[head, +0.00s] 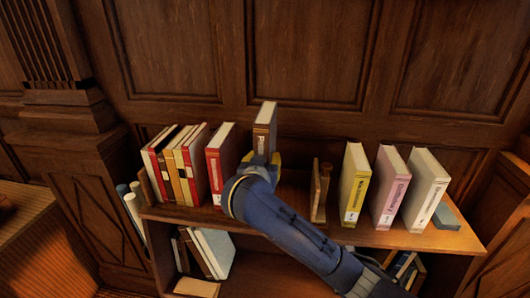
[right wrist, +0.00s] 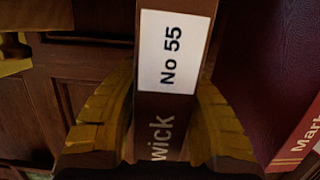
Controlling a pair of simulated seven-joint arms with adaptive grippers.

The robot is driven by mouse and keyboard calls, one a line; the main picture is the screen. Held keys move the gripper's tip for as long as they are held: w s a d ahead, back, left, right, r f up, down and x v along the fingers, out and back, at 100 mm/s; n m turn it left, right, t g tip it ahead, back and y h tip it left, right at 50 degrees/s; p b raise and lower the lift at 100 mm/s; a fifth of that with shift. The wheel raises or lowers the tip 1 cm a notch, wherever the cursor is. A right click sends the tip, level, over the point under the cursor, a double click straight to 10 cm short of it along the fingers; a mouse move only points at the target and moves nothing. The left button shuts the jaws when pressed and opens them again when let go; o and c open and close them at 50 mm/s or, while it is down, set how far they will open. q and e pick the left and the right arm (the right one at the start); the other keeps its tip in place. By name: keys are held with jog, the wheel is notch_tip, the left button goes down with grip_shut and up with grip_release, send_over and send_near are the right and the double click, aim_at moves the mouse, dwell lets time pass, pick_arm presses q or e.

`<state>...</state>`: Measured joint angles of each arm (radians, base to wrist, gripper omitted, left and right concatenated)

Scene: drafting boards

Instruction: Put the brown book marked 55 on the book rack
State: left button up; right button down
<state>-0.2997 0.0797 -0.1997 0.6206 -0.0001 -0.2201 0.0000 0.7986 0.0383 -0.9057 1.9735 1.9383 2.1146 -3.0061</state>
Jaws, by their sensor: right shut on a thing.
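The brown book marked 55 (head: 264,130) is upright in the head view, a little above the top shelf. Its white label reading "No 55" shows in the right wrist view (right wrist: 172,52). My right gripper (head: 262,160) is shut on its lower spine, with a yellow finger on each side. The book rack (head: 320,192) seems to be the wooden holder on the top shelf, with its right end upright; the row of books hides most of it. The book's lower end is hidden behind my gripper. My left gripper is not in view.
A red book (head: 220,150) stands just left of the held book, beside several red and yellow books (head: 178,165). Yellow (head: 354,185), pink (head: 390,187) and white (head: 425,190) books stand to the right. Dark wall panels (head: 310,50) rise behind the shelf.

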jog(key=shift+f, duration=3.55)
jog(key=c, duration=1.1)
grip_release()
jog(key=shift+f, duration=0.2)
jog(key=shift+o, duration=0.2)
jog(key=shift+r, duration=0.1)
